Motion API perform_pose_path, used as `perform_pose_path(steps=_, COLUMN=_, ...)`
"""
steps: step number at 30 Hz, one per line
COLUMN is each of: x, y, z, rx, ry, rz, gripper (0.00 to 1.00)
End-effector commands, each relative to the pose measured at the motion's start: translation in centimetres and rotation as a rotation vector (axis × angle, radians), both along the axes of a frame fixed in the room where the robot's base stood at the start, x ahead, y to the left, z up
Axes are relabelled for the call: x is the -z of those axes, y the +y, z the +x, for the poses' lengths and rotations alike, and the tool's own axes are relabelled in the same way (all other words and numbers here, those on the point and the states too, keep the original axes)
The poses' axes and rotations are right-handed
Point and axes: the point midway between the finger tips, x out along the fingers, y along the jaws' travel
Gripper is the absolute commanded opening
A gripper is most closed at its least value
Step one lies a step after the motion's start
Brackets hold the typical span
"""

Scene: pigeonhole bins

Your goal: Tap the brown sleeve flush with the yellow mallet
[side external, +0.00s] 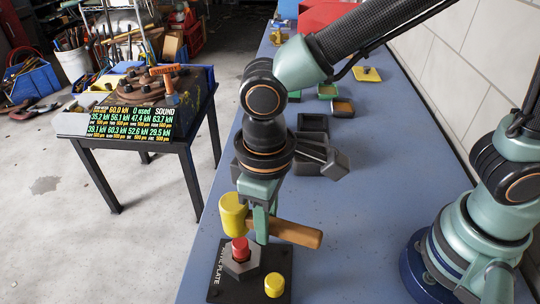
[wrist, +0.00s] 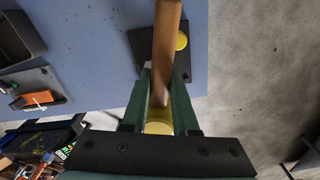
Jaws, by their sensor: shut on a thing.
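My gripper (side external: 262,222) is shut on the brown wooden handle (side external: 297,234) of the yellow mallet. The mallet's yellow head (side external: 232,213) is at the left end, above a red cylinder (side external: 239,246). The red cylinder stands up out of a grey hexagonal collar (side external: 241,264) on a black plate (side external: 220,282). A gap between head and cylinder is hard to judge. I cannot pick out a brown sleeve. In the wrist view the handle (wrist: 166,50) runs between my fingers (wrist: 162,88), with the yellow head (wrist: 158,126) nearer the camera.
A short yellow cylinder (side external: 274,285) stands on the plate's right part. Dark bins (side external: 312,122) and small trays (side external: 342,106) lie farther back on the blue bench (side external: 350,200). A display board (side external: 130,123) with readings is on a side table at left. The bench's right middle is clear.

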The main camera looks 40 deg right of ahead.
Motion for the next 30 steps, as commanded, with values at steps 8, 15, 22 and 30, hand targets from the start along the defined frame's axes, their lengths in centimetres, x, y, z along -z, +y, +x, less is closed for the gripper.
perform_pose_path(steps=8, x=0.2, y=0.0, z=0.0, rx=0.000, ry=-0.001, rz=0.002, gripper=0.00)
perform_pose_path(steps=15, x=3.1, y=-0.2, z=-0.1, rx=0.000, ry=0.005, rz=-0.007, gripper=0.00)
perform_pose_path(steps=22, x=4.5, y=0.0, z=0.0, rx=0.000, ry=-0.001, rz=0.002, gripper=0.00)
perform_pose_path(steps=30, x=0.8, y=0.1, z=0.1, rx=0.000, ry=-0.004, rz=0.005, gripper=0.00)
